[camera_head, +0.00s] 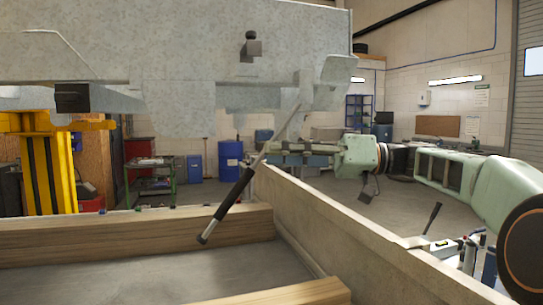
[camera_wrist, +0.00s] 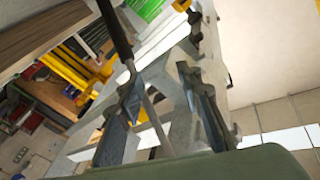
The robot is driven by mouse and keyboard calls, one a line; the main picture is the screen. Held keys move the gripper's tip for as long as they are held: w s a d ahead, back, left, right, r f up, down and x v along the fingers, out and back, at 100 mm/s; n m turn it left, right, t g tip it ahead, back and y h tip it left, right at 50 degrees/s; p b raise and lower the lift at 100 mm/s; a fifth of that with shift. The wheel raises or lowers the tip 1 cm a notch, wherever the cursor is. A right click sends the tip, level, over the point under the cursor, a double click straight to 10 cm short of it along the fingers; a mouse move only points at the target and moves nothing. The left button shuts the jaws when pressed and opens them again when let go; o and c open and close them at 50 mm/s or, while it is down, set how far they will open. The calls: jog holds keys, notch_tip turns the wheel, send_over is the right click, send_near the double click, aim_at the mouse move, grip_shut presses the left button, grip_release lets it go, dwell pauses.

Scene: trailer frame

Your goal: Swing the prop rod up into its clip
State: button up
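The prop rod (camera_head: 233,204) slants from a black lower part, its end over the wooden beam, up to a thin grey shaft near a bracket (camera_head: 325,82) under the grey panel. My gripper (camera_head: 262,150) reaches in from the right to the shaft, above the black part. In the wrist view, the fingers (camera_wrist: 165,90) stand apart. The rod (camera_wrist: 118,35) runs between them in the picture, closer to the left finger; contact is unclear. A dark block with a round knob (camera_head: 252,47) sits on the panel; I cannot tell whether it is the clip.
The grey panel (camera_head: 180,40) hangs over the frame. A frame side wall (camera_head: 300,215) runs below my arm, and wooden beams (camera_head: 120,235) lie inside. A yellow post (camera_head: 45,165) stands left. A lever (camera_head: 432,218) rises at the right.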

jog(key=d+r+p, duration=0.3)
jog(key=d, duration=0.5)
jog(key=shift+s+d, duration=0.2)
jog(key=shift+d, duration=0.2)
dwell(0.3)
dwell(0.3)
jog(key=shift+w+d+p, duration=0.1)
jog(key=shift+d+p, duration=0.1)
jog(key=shift+p, duration=0.1)
jog(key=c, duration=0.3)
jog(key=w+d+f+m+p, duration=0.1)
jog(key=d+m, duration=0.1)
jog(key=w+d+f+m+t+p, duration=0.1)
jog(key=w+d+m+p, duration=0.1)
jog(key=d, duration=0.1)
jog(key=w+d+f+m+t+p, duration=0.1)
jog(key=d+f+m+p, duration=0.1)
jog(key=d, duration=0.1)
jog(key=shift+w+h, duration=0.3)
jog(key=shift+w, duration=0.05)
grip_shut()
jog(key=w+d+f+m+t+h+p, duration=0.2)
jog(key=w+d+f+m+p, duration=0.15)
jog(key=d+f+m, duration=0.5)
jog(key=a+f+p, duration=0.2)
jog(key=a+f, duration=0.1)
jog(key=a, duration=1)
jog(key=shift+s+p, duration=0.15)
jog(key=shift+p, duration=0.15)
